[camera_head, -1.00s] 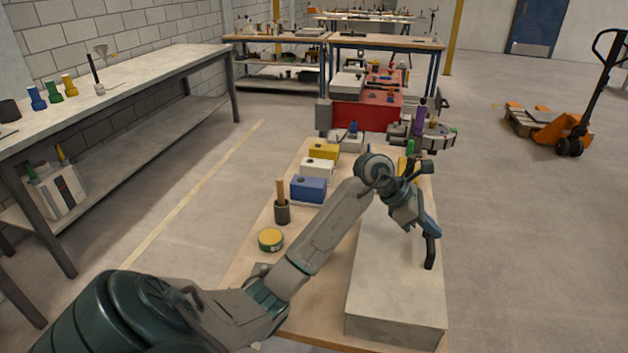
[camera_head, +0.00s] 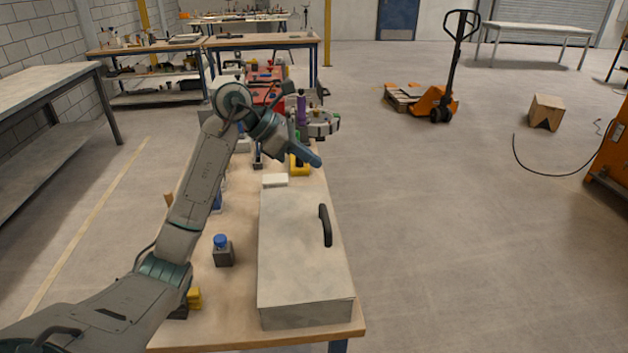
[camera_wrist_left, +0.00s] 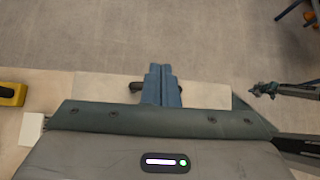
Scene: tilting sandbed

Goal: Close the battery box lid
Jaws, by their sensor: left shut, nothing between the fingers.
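The battery box (camera_head: 292,262) is a long pale grey box on the wooden table in the head view. Its top lies flat, with no gap visible from here. A black bar handle (camera_head: 325,226) sits on the top near its right edge. My left gripper (camera_head: 314,159) has its blue fingers shut and empty, above the far end of the box and apart from the handle. In the left wrist view the fingers (camera_wrist_left: 161,84) cover part of a dark bar behind them. What looks like my right gripper (camera_wrist_left: 263,90) shows small at the right edge; its jaws are unclear.
A dark holder with a blue cap (camera_head: 223,253) stands left of the box. A white block (camera_head: 275,180) and a yellow item (camera_head: 299,168) lie beyond its far end. A grey fixture with a purple piece (camera_head: 301,113) stands farther back.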

